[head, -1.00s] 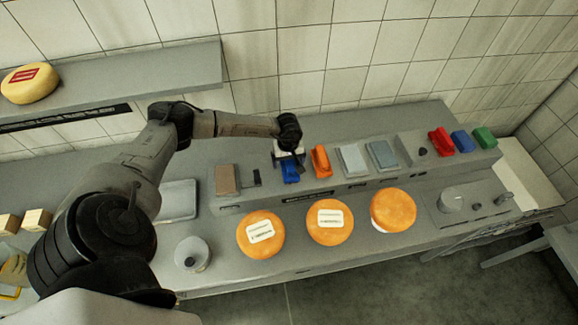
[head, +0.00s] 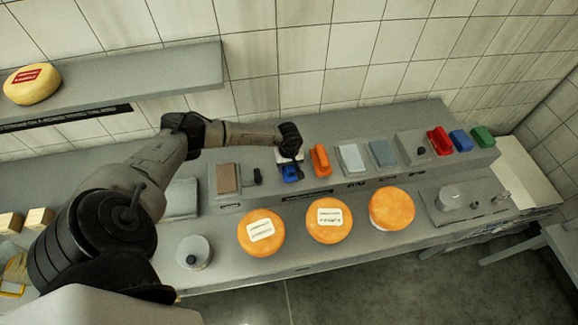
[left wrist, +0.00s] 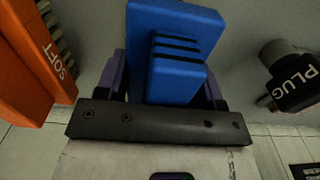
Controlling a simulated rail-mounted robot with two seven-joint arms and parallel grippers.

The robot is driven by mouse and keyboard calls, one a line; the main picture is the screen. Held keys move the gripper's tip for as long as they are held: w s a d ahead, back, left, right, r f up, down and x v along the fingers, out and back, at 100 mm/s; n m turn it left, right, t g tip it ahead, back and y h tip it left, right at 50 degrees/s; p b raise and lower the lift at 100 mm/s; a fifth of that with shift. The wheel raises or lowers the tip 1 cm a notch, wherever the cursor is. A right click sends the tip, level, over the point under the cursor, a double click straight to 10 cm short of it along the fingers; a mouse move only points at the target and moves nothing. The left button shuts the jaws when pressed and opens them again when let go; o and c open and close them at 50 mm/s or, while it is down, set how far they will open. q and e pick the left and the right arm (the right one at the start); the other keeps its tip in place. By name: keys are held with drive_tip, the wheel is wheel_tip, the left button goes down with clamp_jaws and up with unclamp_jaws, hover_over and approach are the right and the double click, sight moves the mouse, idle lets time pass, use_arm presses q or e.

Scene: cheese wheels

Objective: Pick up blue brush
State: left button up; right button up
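The blue brush (head: 291,174) stands on the raised ledge at the back of the counter, left of the orange brush (head: 320,160). My left gripper (head: 290,160) is right over the blue brush and hides its upper part in the head view. In the left wrist view, the blue brush (left wrist: 176,70) has its ridged handle toward the camera. The purple fingers of my left gripper (left wrist: 164,88) stand on either side of the handle, wide apart. A gap shows on the left side of the handle, so the gripper looks open. My right gripper is not in view.
An orange block marked SOFT (left wrist: 35,60) and a black piece marked PLUG (left wrist: 297,82) flank the gripper. Grey pads (head: 350,159) and red, blue and green items (head: 440,141) stand farther right. Orange cheese wheels (head: 329,220) lie in front on the counter.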

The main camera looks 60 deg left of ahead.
use_arm(q)
drive_tip(key=c, duration=0.5)
drive_tip(key=shift+r, duration=0.15)
drive_tip(key=shift+r+b, duration=0.3)
drive_tip(key=shift+r, duration=0.25)
wheel_tip(320, 180, up, 3)
drive_tip(key=shift+f+b, duration=0.1)
drive_tip(key=shift+b, duration=0.45)
drive_tip(key=w+d+r+b, duration=0.1)
drive_tip(key=d+r, duration=0.1)
drive_tip(key=d, duration=0.1)
drive_tip(key=w+d+r, duration=0.1)
drive_tip(key=d+r, duration=0.1)
drive_tip(key=d, duration=0.2)
drive_tip(key=w+d+r+b, duration=0.1)
drive_tip(key=d+r, duration=0.2)
drive_tip(key=d, duration=0.1)
drive_tip(key=shift+w+d+b, duration=0.1)
drive_tip(key=shift+w+b, duration=0.2)
drive_tip(key=o, duration=0.5)
drive_tip(key=c, duration=0.3)
